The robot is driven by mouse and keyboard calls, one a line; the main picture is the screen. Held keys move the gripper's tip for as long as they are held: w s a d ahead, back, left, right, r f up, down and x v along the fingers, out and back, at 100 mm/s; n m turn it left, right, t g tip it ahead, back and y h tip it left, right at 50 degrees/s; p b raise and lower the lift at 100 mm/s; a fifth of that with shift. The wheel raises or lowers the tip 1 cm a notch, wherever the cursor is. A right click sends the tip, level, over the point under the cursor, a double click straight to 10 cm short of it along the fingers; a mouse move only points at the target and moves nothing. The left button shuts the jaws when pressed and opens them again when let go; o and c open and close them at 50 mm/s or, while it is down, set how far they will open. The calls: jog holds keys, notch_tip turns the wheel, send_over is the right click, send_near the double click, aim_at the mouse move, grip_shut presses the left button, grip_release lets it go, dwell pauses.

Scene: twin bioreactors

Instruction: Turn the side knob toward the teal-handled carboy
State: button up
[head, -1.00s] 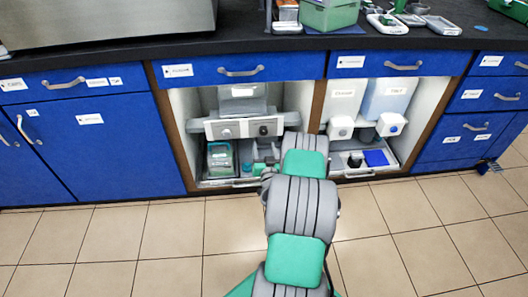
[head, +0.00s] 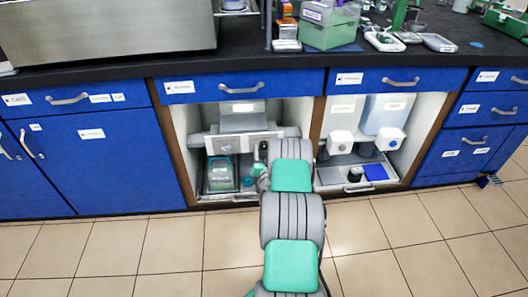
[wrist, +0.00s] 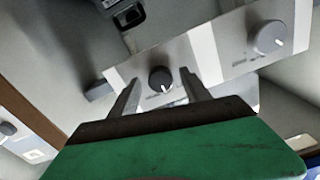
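A pale control panel (head: 212,143) sits in the left open bay under the bench. In the wrist view its black knob (wrist: 160,78) has a white mark pointing downward, slightly right. My gripper (wrist: 159,80) is open, with one finger on each side of the black knob in the picture; contact cannot be told. In the head view my arm hides the gripper and part of the panel. Two carboys, one whitish (head: 343,112) and one bluish (head: 383,113), stand in the right bay; no teal handle is discernible.
A clear green-toned container (head: 220,174) stands below the panel. A tray with a black item (head: 355,174) and a blue pad (head: 376,172) lies below the carboys. A brown divider (head: 317,130) separates the bays. The tiled floor is clear.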

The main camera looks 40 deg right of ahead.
grip_shut()
dwell(0.4)
jog(key=shift+f+n+b, duration=0.1)
jog(key=shift+n+b, duration=0.2)
jog(key=shift+b, duration=0.1)
jog(key=n+b, duration=0.3)
jog(key=b, duration=0.1)
jog(key=shift+f, duration=0.15)
jog(key=n+b, duration=0.3)
jog(key=n, duration=0.1)
jog(key=shift+b, duration=0.3)
jog(key=shift+n+b, duration=0.55)
jog(key=shift+n, duration=0.05)
jog(key=shift+r, duration=0.25)
jog(key=shift+o, duration=0.3)
grip_release()
